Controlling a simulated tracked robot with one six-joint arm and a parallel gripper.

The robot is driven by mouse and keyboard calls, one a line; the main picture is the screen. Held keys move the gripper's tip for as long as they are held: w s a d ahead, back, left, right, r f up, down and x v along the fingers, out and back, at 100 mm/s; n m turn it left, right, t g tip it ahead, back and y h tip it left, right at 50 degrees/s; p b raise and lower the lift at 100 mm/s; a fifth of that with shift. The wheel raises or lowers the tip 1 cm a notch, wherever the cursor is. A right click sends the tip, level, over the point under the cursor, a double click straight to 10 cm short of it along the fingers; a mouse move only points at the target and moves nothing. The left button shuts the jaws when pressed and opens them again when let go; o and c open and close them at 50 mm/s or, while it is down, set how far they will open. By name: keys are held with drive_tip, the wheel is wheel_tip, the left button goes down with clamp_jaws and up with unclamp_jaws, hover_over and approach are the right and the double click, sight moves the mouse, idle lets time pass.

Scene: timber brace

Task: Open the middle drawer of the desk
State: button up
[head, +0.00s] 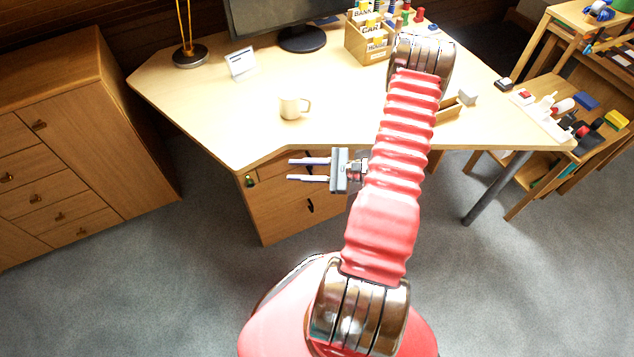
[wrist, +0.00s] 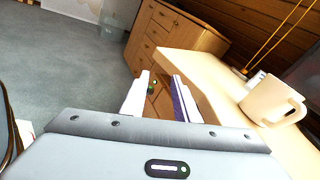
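The wooden desk (head: 190,100) has a drawer unit (head: 279,216) under its front edge. Its fronts are partly hidden by my gripper and the desk top, and a dark handle (head: 310,206) shows low on them. I cannot tell clearly which front is the middle drawer. My gripper (head: 290,170) points left in front of the unit's upper part, its two fingers apart with nothing between them. In the wrist view, a strip of the drawer unit (wrist: 162,103) shows beyond the open fingers (wrist: 160,78). No contact with a handle is visible.
A white mug (head: 292,107) stands near the desk's front edge. A wooden cabinet (head: 60,150) with several drawers stands to the left. A monitor, a small card (head: 241,63) and a box of blocks (head: 366,43) are on the desk. The grey floor in front is clear.

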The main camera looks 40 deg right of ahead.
drive_tip(key=s+d+f+m+t+h, duration=0.1)
drive_tip(key=s+d+f+m+h, duration=0.1)
drive_tip(key=f, duration=0.4)
drive_tip(key=s+d+f+m+t+h, duration=0.2)
drive_tip(key=s+d+f+m+h, duration=0.1)
drive_tip(key=s+f+m+h, duration=0.2)
drive_tip(key=s+d+f+m+t+h, duration=0.2)
drive_tip(key=s+d+f+m+h, duration=0.1)
drive_tip(key=f, duration=0.6)
drive_tip(key=s+m+h, duration=0.1)
drive_tip(key=m+h, duration=0.1)
drive_tip(key=m, duration=0.1)
drive_tip(key=shift+d, duration=0.2)
drive_tip(key=shift+w, duration=0.2)
drive_tip(key=w+d, duration=0.1)
drive_tip(key=w, duration=1.2)
drive_tip(key=shift+w, duration=0.25)
drive_tip(key=shift+d, duration=0.1)
clamp_jaws()
